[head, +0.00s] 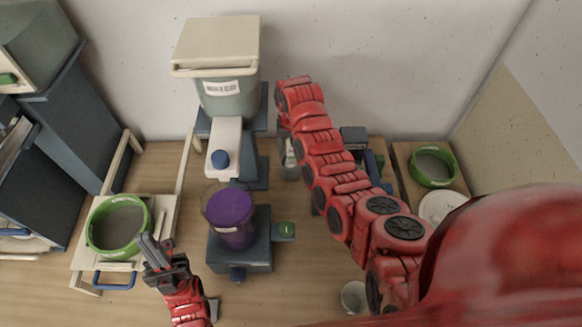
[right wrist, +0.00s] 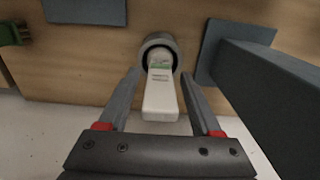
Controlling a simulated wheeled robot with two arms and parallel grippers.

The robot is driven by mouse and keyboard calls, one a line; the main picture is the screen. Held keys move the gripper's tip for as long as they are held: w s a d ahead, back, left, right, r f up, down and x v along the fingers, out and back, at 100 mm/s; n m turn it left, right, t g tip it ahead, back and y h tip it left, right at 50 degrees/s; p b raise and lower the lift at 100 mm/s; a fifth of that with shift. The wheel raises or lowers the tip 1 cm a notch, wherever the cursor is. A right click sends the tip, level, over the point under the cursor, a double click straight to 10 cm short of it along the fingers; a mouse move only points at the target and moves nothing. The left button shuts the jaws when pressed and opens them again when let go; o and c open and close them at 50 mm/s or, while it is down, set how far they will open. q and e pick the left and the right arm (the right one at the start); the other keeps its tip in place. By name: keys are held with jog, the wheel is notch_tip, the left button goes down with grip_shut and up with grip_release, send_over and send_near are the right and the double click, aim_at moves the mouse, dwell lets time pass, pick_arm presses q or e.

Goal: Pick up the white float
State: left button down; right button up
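The white float (right wrist: 162,95) stands in a grey round holder (right wrist: 170,41) in the right wrist view, with a green band near the holder's mouth. It also shows small in the head view (head: 289,154), beside my right arm. My right gripper (right wrist: 163,78) is open, with one finger on each side of the float and visible gaps between.
A purple bucket (head: 232,217) stands on a dark base at the centre, below a lidded grey bucket (head: 224,98) on a stand. A dark blue block (right wrist: 268,95) is close right of my right gripper.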

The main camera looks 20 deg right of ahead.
grip_shut()
dwell(1.2)
